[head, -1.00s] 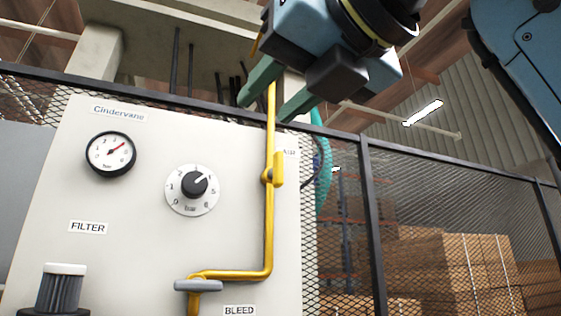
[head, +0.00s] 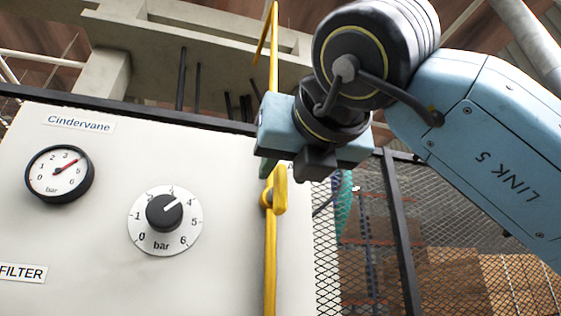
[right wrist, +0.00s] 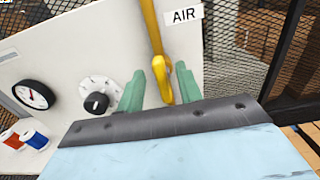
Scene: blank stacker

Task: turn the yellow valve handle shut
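The yellow valve handle (head: 280,188) is on a yellow pipe (head: 270,262) at the right side of a pale panel. It lies along the pipe, roughly upright. My right gripper (head: 281,168) is just above and in front of it in the head view, its fingers mostly hidden by its body. In the right wrist view, the green fingers (right wrist: 160,66) are apart, one on each side of the handle (right wrist: 166,83), with gaps showing. Nothing is gripped. My left gripper is not in view.
The panel (head: 90,225) carries a gauge (head: 59,174) and a black knob (head: 165,212) left of the pipe. An AIR label (right wrist: 188,15) is right of the pipe. Mesh fencing (head: 365,240) stands on the right. Spools (right wrist: 33,139) show lower left in the wrist view.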

